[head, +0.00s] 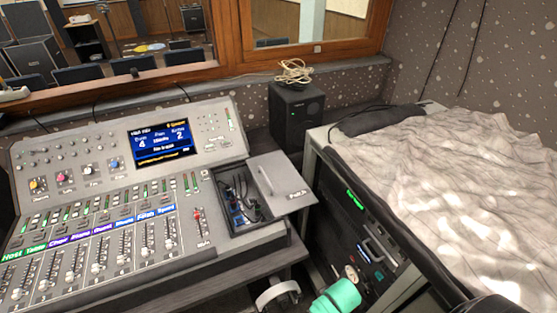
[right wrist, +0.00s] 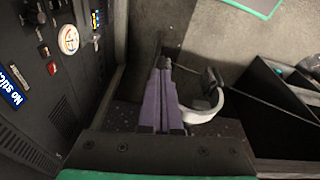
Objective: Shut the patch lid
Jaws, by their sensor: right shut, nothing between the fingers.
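The patch lid (head: 284,174) is a flat grey plate marked "Patch", with a slim light bar near its left side. It lies open to the right of the patch compartment (head: 225,203), overhanging the console's right edge. Dark cables and small blue parts show inside the compartment. My right gripper (right wrist: 163,66) has its purple fingers together, empty, in the right wrist view. It points low, beside the dark rack, and apart from the lid. In the head view only a teal part of my right arm shows at the bottom; the fingers are hidden. My left gripper is out of view.
The fader console (head: 110,225) fills the left. A dark rack (head: 350,225) stands under a cloth-covered top (head: 450,170) at right. White headphones (head: 277,294) are low by the desk and beside my fingers. A black speaker (head: 296,115) stands behind the lid.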

